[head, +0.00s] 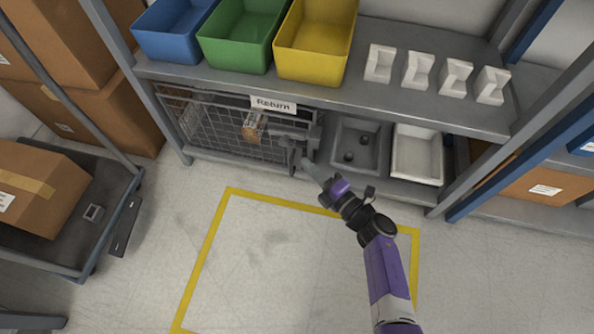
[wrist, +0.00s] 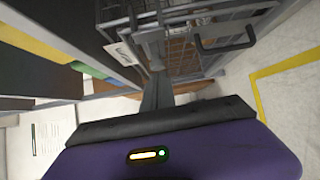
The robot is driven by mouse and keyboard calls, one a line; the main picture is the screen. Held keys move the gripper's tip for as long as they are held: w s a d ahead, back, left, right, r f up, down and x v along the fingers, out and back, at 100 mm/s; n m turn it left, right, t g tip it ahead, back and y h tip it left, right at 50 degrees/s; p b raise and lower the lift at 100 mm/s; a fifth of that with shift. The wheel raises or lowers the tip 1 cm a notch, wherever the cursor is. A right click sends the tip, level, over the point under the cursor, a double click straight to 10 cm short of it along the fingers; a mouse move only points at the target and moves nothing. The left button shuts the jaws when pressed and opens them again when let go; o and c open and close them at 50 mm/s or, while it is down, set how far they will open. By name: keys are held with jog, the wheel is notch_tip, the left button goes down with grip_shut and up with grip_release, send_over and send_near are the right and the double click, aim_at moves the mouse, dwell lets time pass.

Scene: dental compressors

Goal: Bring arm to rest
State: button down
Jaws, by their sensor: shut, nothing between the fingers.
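My arm reaches up from the lower right in the head view, purple and black. My gripper (head: 308,165) is at its far end, in front of the shelf's lower level, close to the right end of the wire basket marked Return. In the wrist view my gripper (wrist: 157,80) shows as a dark narrow shape with the fingers together and nothing held. The basket (wrist: 190,45) lies just beyond the fingertips there. Whether the fingers touch anything cannot be told.
Blue (head: 172,28), green (head: 240,35) and yellow (head: 315,40) bins stand on the upper shelf (head: 370,95), beside several white holders. Below are a grey tray (head: 338,150) and a white tray (head: 418,155). A cart (head: 75,225) with a box stands left. Yellow-marked floor (head: 290,265) is clear.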

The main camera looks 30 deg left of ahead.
jog(key=shift+w+d+r+b, duration=0.1)
jog(key=shift+w+d+b, duration=0.05)
jog(key=shift+w+d, duration=0.7)
jog(key=shift+w+d+b, duration=0.15)
jog(key=shift+w+d, duration=0.45)
jog(key=shift+w, duration=0.4)
jog(key=w+d+r+m+t, duration=0.1)
jog(key=w+r+m+t, duration=0.35)
jog(key=r, duration=0.25)
jog(key=s+d+r+m+t+h, duration=0.2)
jog(key=s+d+m+t, duration=0.15)
jog(key=d+m, duration=0.3)
jog(key=s+d+r+m+t+h, duration=0.1)
jog(key=s+d+m+t+h, duration=0.1)
jog(key=s+d+m+h, duration=0.5)
jog(key=s+d+r+m+t+h, duration=0.2)
jog(key=s+d+m+h, duration=0.1)
jog(key=s+d+m, duration=0.85)
jog(key=s+d+r+m+g+h, duration=0.1)
jog(key=s+d+r+g+h, duration=0.2)
jog(key=s, duration=0.8)
jog(key=s+d+r+m+g+h, duration=0.1)
jog(key=s+d+r, duration=0.3)
jog(key=s, duration=0.8)
notch_tip(320, 180, up, 35)
jog(key=d+p, duration=0.1)
jog(key=p, duration=3.5)
jog(key=shift+d, duration=0.15)
